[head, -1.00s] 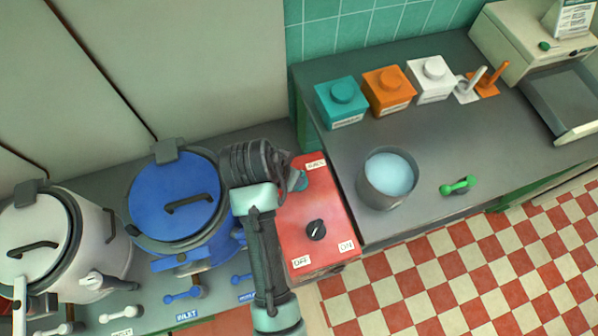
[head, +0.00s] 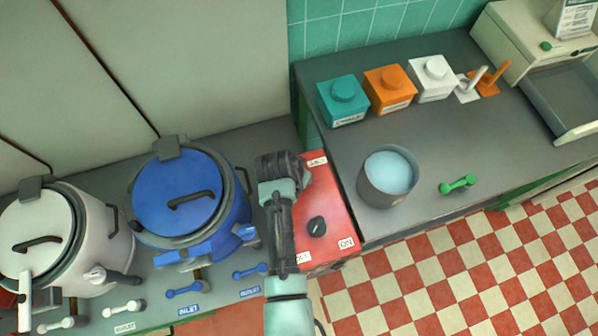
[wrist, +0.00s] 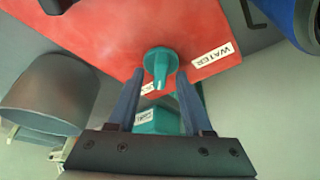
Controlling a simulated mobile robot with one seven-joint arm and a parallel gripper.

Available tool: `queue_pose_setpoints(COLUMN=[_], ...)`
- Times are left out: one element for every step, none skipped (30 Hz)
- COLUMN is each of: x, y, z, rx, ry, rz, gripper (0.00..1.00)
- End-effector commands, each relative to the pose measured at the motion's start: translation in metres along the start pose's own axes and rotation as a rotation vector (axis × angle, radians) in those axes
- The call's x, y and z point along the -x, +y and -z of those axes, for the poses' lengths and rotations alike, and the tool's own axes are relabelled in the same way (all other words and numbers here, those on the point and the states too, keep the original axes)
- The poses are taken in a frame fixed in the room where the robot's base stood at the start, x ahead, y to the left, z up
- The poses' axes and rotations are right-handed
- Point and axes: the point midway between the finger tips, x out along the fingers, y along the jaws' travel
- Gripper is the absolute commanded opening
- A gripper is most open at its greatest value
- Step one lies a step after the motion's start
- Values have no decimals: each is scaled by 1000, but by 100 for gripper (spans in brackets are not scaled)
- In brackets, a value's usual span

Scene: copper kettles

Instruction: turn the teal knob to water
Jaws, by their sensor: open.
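The teal knob (wrist: 160,62) sits on the red box (wrist: 95,30), which also shows in the head view (head: 326,205). In the wrist view its narrow grip points down the picture, towards my gripper, not at the WATER label (wrist: 212,62) on its right. Another label (wrist: 148,88) is partly hidden by a finger. My gripper (wrist: 157,76) is open, with one fingertip on each side of the knob's grip; I cannot tell whether they touch it. In the head view my wrist covers the knob and the fingers.
A black knob (head: 317,226) between OFF and ON labels is on the same box. The blue kettle (head: 180,200) stands close on the left. A grey pot (head: 384,194) of pale liquid and a green-handled piece (head: 458,185) stand on the right counter.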

Motion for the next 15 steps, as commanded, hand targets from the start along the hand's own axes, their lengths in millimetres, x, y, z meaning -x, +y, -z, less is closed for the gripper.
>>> queue_pose_setpoints(x=[0, 0, 0, 0, 0, 0, 0, 0, 0, 0, 0, 0, 0, 0, 0], y=[0, 0, 0, 0, 0, 0, 0, 0, 0, 0, 0, 0, 0, 0, 0], z=[0, 0, 0, 0, 0, 0, 0, 0, 0, 0, 0, 0, 0, 0, 0], rx=[0, 0, 0, 0, 0, 0, 0, 0, 0, 0, 0, 0, 0, 0, 0], ry=[0, 0, 0, 0, 0, 0, 0, 0, 0, 0, 0, 0, 0, 0, 0], rz=[0, 0, 0, 0, 0, 0, 0, 0, 0, 0, 0, 0, 0, 0, 0], gripper=[50, 50, 50, 50, 50, 46, 41, 36, 28, 23, 18, 10, 5, 0, 0])
